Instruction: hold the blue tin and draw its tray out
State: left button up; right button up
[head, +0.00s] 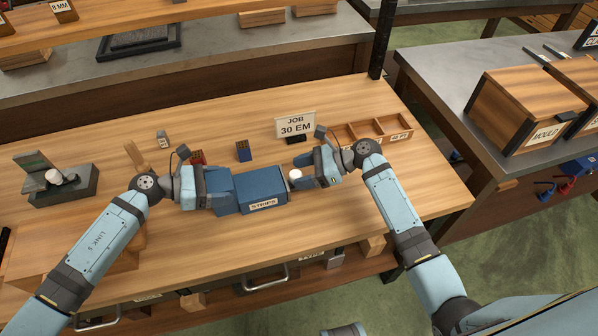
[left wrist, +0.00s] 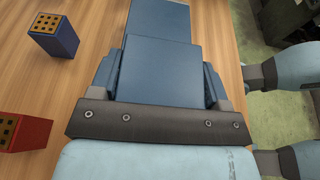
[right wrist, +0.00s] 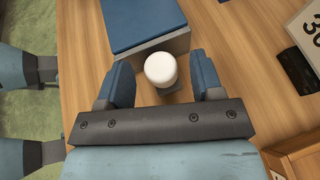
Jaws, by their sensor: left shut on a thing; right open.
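The blue tin (head: 262,183) lies on the wooden bench with a "STRIPS" label on its front side. My left gripper (head: 222,190) is shut on the tin's left part, with one finger on each side in the left wrist view (left wrist: 160,75). The white round knob (head: 295,174) stands out from the tin's grey right end face (right wrist: 178,45). My right gripper (right wrist: 163,78) is open, its fingers on both sides of the knob with gaps visible. The tray itself is hidden inside the tin; only its knob end shows.
A blue block (head: 243,151) and a red block (head: 198,157) stand behind the tin. Bench in front of the tin is clear.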

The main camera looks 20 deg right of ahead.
jog(key=shift+w+a+f, duration=0.15)
jog(key=shift+a+f, duration=0.05)
jog(key=shift+a, duration=0.25)
jog(key=c, duration=0.9)
jog(key=shift+o, duration=0.2)
jog(key=d, duration=0.9)
jog(key=o, duration=0.9)
jog(key=shift+c, duration=0.2)
jog(key=v, duration=1.2)
